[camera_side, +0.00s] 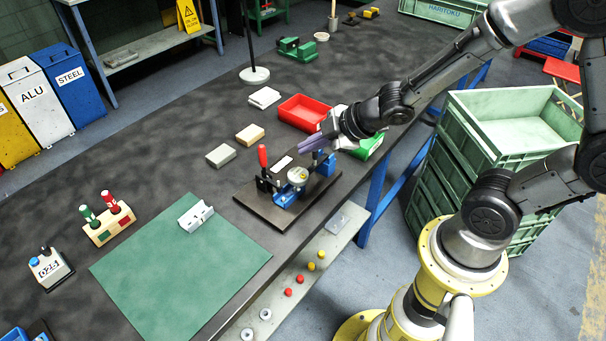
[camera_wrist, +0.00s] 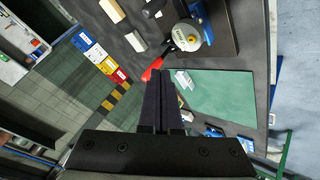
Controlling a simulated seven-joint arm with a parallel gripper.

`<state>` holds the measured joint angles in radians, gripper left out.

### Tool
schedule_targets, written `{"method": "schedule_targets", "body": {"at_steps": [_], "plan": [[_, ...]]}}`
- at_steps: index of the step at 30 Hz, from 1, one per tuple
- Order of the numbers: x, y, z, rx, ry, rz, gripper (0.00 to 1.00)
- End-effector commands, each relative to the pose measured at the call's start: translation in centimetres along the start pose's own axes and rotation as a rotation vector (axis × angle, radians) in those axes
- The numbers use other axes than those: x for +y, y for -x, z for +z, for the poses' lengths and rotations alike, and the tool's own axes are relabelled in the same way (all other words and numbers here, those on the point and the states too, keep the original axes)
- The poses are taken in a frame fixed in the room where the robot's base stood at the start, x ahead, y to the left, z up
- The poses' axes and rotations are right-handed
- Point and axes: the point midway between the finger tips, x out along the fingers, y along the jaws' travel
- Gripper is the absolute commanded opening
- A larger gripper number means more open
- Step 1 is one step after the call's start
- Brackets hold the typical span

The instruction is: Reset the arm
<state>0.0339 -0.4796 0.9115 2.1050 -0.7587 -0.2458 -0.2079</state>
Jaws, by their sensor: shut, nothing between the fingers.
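My gripper (camera_side: 314,143) is shut and empty in the side view. It hangs in the air above the back right of the dark fixture base (camera_side: 244,198), by the blue block of the fixture. In the wrist view the two dark fingers of my gripper (camera_wrist: 160,82) lie together with nothing between them. The fixture has a red-handled clamp (camera_side: 263,157) and a round metal part (camera_side: 297,176). The red handle also shows in the wrist view (camera_wrist: 152,69), just beyond the fingertips.
A green mat (camera_side: 180,265) bears a light metal bracket (camera_side: 196,215). A red bin (camera_side: 303,112) and a green bin (camera_side: 368,147) stand near my gripper. Two small blocks lie left of the bins. Stacked green crates (camera_side: 455,165) stand beside the bench on the right.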

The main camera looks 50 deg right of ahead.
Motion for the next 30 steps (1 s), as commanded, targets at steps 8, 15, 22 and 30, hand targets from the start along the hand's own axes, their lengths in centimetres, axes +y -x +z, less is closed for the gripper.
{"method": "schedule_targets", "body": {"at_steps": [8,15,22,30], "plan": [[0.0,0.0,0.0,0.001,0.000,0.001,0.00],[1.3,0.9,-1.3,0.029,0.010,0.035,0.00],[7.4,9.1,-4.7,0.057,-0.119,0.232,0.00],[5.5,19.7,-1.6,-0.081,-0.581,0.257,0.00]]}}
